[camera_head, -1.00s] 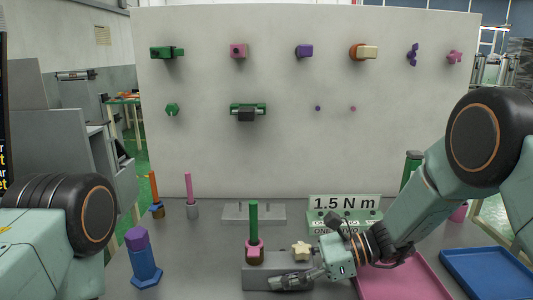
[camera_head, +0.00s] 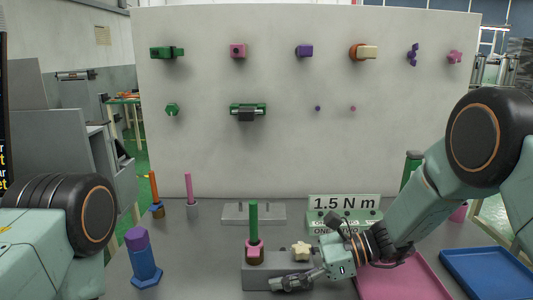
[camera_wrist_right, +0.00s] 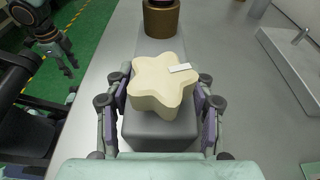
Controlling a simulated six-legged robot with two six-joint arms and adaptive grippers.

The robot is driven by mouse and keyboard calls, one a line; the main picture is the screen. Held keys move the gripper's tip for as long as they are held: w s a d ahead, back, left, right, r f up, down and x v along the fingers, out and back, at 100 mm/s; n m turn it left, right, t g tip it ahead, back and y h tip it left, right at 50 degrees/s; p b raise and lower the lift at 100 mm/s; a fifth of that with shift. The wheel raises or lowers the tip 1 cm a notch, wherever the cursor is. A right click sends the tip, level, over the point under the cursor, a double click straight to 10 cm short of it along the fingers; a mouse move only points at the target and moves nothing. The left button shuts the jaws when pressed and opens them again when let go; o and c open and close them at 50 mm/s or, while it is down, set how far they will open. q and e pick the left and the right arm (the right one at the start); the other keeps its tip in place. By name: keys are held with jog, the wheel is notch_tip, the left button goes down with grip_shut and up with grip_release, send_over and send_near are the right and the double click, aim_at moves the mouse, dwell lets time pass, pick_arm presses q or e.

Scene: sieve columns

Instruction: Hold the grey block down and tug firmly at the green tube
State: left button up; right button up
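The grey block (camera_head: 290,284) lies on the table at bottom centre. The green tube (camera_head: 254,219) stands upright at its left end, in a pink collar (camera_head: 255,247) on a brown base. A cream star-shaped knob (camera_head: 301,250) sits on its right part. In the right wrist view the star (camera_wrist_right: 160,88) sits on the block (camera_wrist_right: 160,135) between the fingers. My right gripper (camera_head: 290,282) is at the block's right end. In the wrist view its fingers (camera_wrist_right: 162,112) straddle the block and look shut on its sides. My left gripper is not visible in the head view; only its arm shows.
A blue and purple post (camera_head: 143,262) stands left of the block. A grey fixture (camera_head: 254,214) and a "1.5 N m" sign (camera_head: 345,202) are behind. A pink tray (camera_head: 405,280) and a blue tray (camera_head: 488,272) lie right. A pegboard wall (camera_head: 310,150) closes the back.

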jog(key=shift+o, duration=1.4)
